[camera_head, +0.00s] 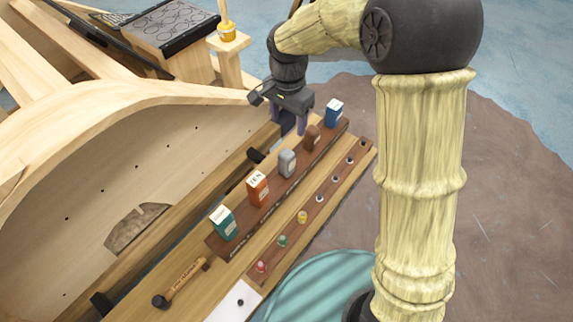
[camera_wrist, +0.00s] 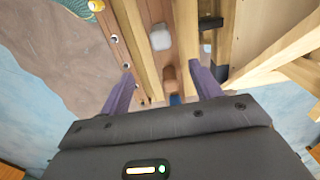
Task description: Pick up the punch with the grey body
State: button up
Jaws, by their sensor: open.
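The punch with the grey body (camera_head: 287,163) stands upright in the dark wooden rack (camera_head: 215,243), in the middle of a row of coloured pieces. In the wrist view the grey punch (camera_wrist: 160,37) shows near the top, beyond the fingertips. My gripper (camera_head: 294,130) is open and empty, with its purple fingers pointing down near the brown piece (camera_head: 312,138) and the grey punch. In the wrist view the brown piece (camera_wrist: 168,70) appears between the fingers of my gripper (camera_wrist: 163,73); I cannot tell whether they touch it.
An orange box (camera_head: 257,188) and a green box (camera_head: 223,223) stand on one side of the grey punch, a blue box (camera_head: 334,113) beyond the brown piece. A strip with several small knobs (camera_head: 302,217) runs alongside. A hammer (camera_head: 181,283) lies nearer. A curved wooden frame (camera_head: 120,100) borders the left.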

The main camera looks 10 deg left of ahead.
aim_at(287, 153)
notch_tip(287, 153, down, 12)
jog(key=shift+f+p, duration=0.1)
jog(key=shift+p, duration=0.3)
dwell(0.3)
jog(key=shift+s+f, duration=0.1)
jog(key=shift+f, duration=0.5)
jog(key=shift+a+f+p, duration=0.15)
jog(key=shift+f+p, duration=0.3)
jog(key=shift+f, duration=1.55)
jog(key=c, duration=1.3)
